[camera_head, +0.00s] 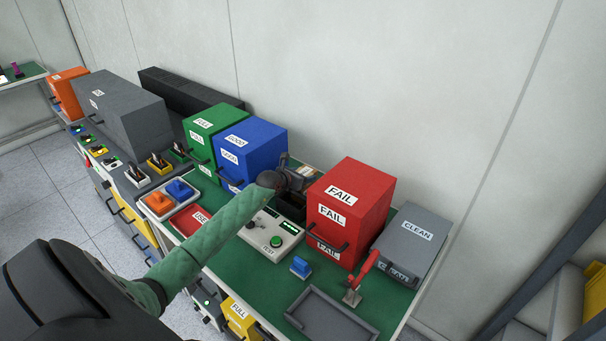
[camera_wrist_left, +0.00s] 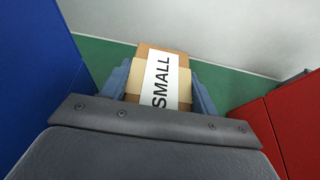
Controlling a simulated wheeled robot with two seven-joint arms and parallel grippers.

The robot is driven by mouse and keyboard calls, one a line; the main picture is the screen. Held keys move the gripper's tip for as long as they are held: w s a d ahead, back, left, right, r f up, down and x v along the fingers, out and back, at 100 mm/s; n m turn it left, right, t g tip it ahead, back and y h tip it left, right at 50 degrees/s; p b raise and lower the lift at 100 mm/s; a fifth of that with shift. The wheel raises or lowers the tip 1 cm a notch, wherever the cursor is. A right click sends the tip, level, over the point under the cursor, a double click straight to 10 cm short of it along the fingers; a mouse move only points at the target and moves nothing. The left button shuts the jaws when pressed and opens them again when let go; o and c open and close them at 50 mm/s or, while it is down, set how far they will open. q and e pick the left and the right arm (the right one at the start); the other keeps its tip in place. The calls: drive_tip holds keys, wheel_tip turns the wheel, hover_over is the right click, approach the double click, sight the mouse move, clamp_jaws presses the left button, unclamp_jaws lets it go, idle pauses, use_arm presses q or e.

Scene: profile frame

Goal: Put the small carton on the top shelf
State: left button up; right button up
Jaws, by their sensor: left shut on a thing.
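The small carton (camera_wrist_left: 146,83) is a brown box with a tape band and a white "SMALL" label. In the left wrist view it sits between the two blue-grey fingers of my left gripper (camera_wrist_left: 165,92), which is shut on it. In the head view my left gripper (camera_head: 296,178) is at the back of the green bench, between the blue and red boxes; the carton is mostly hidden there. I cannot tell whether the carton touches the bench. My right gripper is not in view. No shelf is clearly identifiable as the top shelf.
The blue box (camera_head: 258,138) stands left of the gripper, the red FAIL box (camera_head: 358,190) right. A grey CLEAN box (camera_head: 416,235), red clamp (camera_head: 365,270), grey tray (camera_head: 330,318) and button panel (camera_head: 268,236) share the bench. A dark frame with yellow bins (camera_head: 594,285) is far right.

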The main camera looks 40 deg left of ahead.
use_arm(q)
drive_tip(key=o, duration=0.8)
drive_tip(key=shift+f, duration=0.1)
drive_tip(key=o, duration=0.4)
